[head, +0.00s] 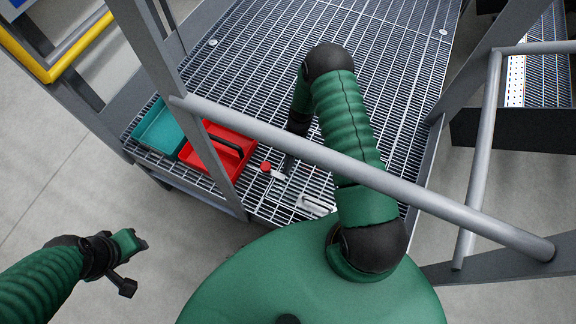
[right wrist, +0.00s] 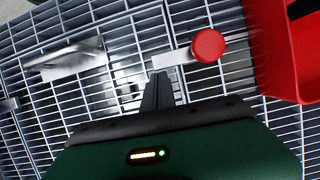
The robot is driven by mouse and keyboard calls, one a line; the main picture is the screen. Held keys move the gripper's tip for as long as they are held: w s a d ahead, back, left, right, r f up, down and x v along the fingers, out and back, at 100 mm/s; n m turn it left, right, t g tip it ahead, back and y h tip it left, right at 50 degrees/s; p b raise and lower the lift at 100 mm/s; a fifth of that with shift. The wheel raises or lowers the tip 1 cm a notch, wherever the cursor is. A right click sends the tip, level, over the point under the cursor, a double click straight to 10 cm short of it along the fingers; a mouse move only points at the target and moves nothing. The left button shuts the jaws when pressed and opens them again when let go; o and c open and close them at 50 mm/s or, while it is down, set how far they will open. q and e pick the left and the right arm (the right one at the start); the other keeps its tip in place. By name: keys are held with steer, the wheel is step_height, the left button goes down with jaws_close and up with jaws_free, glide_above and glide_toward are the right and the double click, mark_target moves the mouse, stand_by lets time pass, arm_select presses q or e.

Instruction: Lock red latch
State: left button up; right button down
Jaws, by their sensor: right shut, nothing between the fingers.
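The red latch has a round red knob (head: 266,166) on a short pale metal bar, lying at the grating. The right wrist view shows the knob (right wrist: 208,45) at the right end of the bar (right wrist: 171,57). My right gripper (head: 287,165) points down at the grating, just beside the bar. Its fingers (right wrist: 158,84) are shut and empty, with the tips close below the bar in that view; whether they touch it I cannot tell. My left gripper (head: 138,246) hangs at the lower left, away from the catwalk, its jaws unclear.
A red bin (head: 232,142) stands left of the knob, with a teal bin (head: 160,129) beside it. A bare metal plate (head: 317,205) lies on the grating nearer me. A grey rail (head: 425,207) crosses in front. The grating (head: 400,40) behind is clear.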

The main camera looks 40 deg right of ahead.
steer(key=p+v, duration=0.1)
steer(key=v, duration=0.6)
steer(key=shift+d, duration=0.15)
